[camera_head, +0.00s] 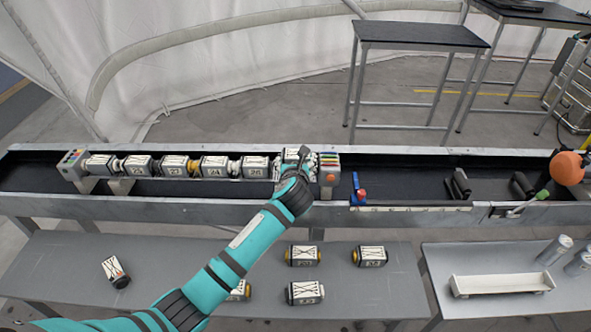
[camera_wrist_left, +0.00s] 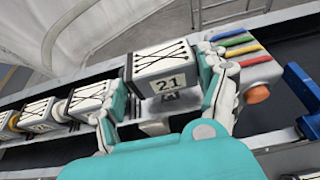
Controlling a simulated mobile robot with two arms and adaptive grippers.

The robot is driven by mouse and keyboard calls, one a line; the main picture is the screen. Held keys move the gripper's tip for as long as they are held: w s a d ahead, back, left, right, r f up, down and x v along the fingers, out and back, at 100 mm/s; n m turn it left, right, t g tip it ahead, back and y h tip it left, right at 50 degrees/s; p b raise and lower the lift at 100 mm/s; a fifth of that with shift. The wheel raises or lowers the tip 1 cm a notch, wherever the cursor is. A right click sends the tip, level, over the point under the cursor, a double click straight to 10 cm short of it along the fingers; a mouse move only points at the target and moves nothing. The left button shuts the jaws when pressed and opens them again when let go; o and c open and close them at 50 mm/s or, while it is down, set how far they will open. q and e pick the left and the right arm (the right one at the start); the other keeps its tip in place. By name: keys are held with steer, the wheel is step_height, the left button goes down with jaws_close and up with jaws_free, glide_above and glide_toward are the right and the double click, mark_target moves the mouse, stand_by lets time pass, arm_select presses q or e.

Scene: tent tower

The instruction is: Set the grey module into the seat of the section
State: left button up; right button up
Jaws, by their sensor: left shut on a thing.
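My left gripper (camera_head: 296,172) is shut on a grey module with a white, black-striped top (camera_head: 292,153), marked 21 in the left wrist view (camera_wrist_left: 166,72). Teal fingers (camera_wrist_left: 166,88) grip it from both sides. The module is at the right end of the section, a row of similar modules (camera_head: 211,166) in the long trough, between the last one (camera_wrist_left: 88,98) and the end block with coloured strips (camera_head: 328,170). The seat beneath is mostly hidden by module and fingers; I cannot tell whether the module touches it. My right gripper is not in view.
Several loose modules (camera_head: 304,292) lie on the front grey bench (camera_head: 60,262). A blue clamp-like part (camera_head: 358,190) stands in the trough right of the end block, with an orange ball (camera_head: 567,167) farther right. A white tray (camera_head: 500,284) sits on the right bench.

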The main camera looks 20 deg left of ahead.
arm_select(q)
step_height(320, 180, down, 3)
steer(key=shift+r, duration=0.2)
steer(key=o, duration=1.3)
steer(key=shift+f, duration=0.2)
steer(key=shift+s+r, duration=0.1)
steer(key=shift+r, duration=0.1)
steer(key=v, duration=1.2)
